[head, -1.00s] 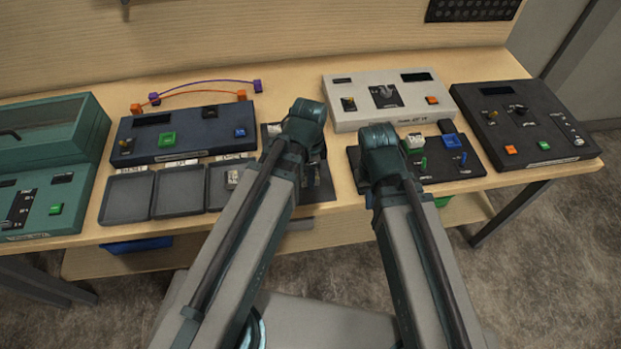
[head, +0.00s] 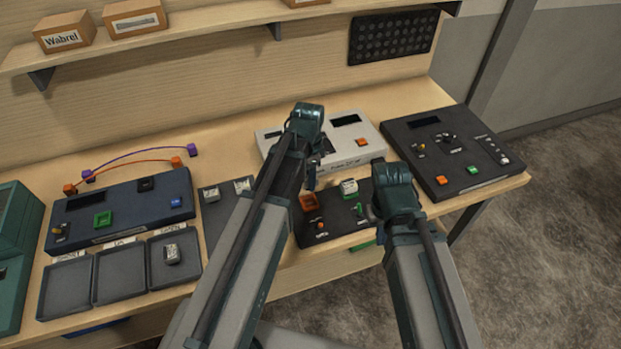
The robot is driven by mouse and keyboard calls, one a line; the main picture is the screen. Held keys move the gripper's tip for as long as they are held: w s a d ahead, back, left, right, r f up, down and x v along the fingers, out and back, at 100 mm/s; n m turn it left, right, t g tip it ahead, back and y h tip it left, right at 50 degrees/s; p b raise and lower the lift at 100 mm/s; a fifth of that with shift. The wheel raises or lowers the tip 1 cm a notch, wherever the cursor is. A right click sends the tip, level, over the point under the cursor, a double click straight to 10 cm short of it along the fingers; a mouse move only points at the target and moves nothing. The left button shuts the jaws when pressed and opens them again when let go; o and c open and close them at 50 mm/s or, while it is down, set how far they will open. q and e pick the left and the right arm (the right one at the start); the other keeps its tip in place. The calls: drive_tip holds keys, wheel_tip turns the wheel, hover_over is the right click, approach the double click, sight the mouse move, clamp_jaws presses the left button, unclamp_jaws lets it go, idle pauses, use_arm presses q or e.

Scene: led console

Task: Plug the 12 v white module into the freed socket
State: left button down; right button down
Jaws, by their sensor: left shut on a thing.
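My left gripper (head: 312,178) points down just above the orange socket (head: 309,202) on the black board (head: 335,228). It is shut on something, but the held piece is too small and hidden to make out. A white module (head: 349,187) sits in the green socket beside it, to the right. My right gripper (head: 368,213) is low over the right part of the board, near a green lever (head: 357,208). Its fingers are mostly hidden by its own arm, so I cannot tell its opening. Module voltage markings are unreadable.
A light module (head: 172,253) lies in the right one of three trays (head: 120,286). More modules (head: 242,185) stand on a dark pad partly behind my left arm. A white console (head: 345,152) stands behind the board, a dark console (head: 450,155) to the right, a navy console (head: 120,213) left.

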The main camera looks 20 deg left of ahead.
use_arm(q)
drive_tip(key=shift+f, duration=0.15)
wheel_tip(320, 180, down, 7)
drive_tip(key=b, duration=0.7)
drive_tip(key=shift+f+b, duration=0.8)
drive_tip(key=shift+b, duration=0.1)
idle(2.3)
drive_tip(key=shift+c, duration=1.3)
unclamp_jaws()
drive_tip(key=shift+o, duration=0.3)
drive_tip(key=shift+o, duration=1)
drive_tip(key=shift+r, duration=0.1)
